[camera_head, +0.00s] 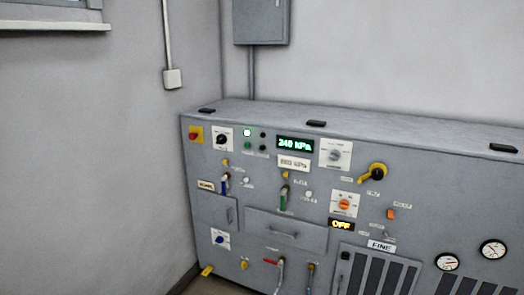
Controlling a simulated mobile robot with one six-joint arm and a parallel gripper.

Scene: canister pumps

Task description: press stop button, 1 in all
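The grey pump panel (265,215) stands against the back wall. Near its top left is a cluster of small round buttons or lamps: a bright white-green one (247,132), a green one (248,146) below it, and two dark ones to the right, the upper (263,134) and the lower (262,148). No label is readable there, so I cannot tell which is the stop button. A green display (295,144) reads 240 kPa. My gripper is not in view.
Rotary switches (335,155), a yellow-and-black handle (375,173), an orange knob (344,204) and small levers (284,195) stick out from the panel. A grey wall box (262,22) hangs above. The space before the panel looks clear.

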